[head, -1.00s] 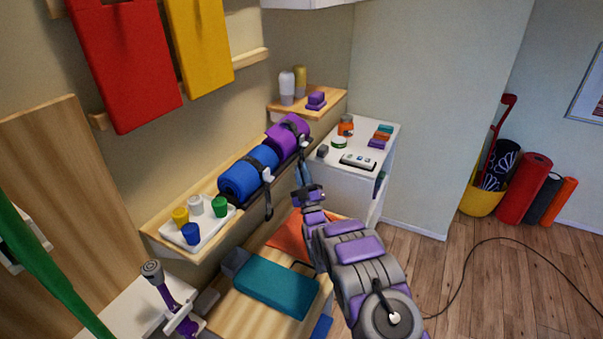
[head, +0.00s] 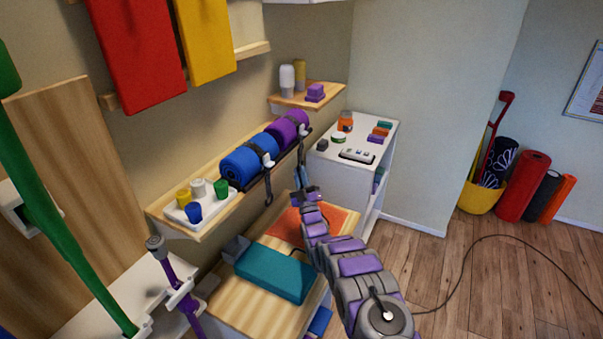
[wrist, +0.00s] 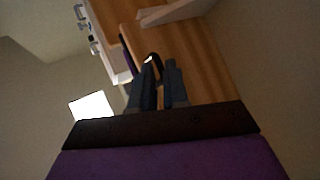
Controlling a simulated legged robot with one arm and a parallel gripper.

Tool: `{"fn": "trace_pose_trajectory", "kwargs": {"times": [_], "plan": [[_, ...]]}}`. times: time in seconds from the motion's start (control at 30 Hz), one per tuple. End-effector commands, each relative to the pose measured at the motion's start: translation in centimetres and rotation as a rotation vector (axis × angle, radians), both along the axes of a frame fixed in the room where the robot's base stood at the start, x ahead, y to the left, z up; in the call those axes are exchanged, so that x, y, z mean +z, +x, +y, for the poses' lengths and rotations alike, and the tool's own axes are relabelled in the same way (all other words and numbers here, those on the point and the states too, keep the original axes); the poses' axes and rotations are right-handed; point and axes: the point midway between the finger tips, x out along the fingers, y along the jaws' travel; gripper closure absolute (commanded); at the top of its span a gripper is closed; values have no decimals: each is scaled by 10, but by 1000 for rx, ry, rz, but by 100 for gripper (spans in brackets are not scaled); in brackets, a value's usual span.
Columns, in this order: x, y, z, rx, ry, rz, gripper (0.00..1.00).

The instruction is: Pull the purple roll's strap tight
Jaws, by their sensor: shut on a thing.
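The purple roll (head: 286,130) lies on the wall shelf behind a blue roll (head: 242,165). A black strap (head: 301,148) goes around the purple roll, and its tail runs down over the shelf's front edge to my gripper (head: 299,172). My gripper is below and in front of the purple roll, shut on the strap's tail. In the wrist view my gripper (wrist: 158,84) shows two dark fingers close together, with a dark piece at their tips. The exact grip point is dark and small. The blue roll has its own black strap (head: 268,180) hanging down.
A white tray (head: 183,217) with several small cups stands left on the shelf. Below are a wooden bench (head: 228,313) with a teal cushion (head: 275,274) and an orange mat (head: 318,222). A white cabinet (head: 345,172) stands close to the right.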

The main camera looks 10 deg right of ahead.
Motion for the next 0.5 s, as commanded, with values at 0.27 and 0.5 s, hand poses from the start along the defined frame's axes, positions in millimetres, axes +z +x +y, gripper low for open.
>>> {"fn": "trace_pose_trajectory", "kwargs": {"times": [0.27,0.5], "plan": [[-10,0,1,1,-2,7,100],[-12,1,0,0,-1,9,77]]}}
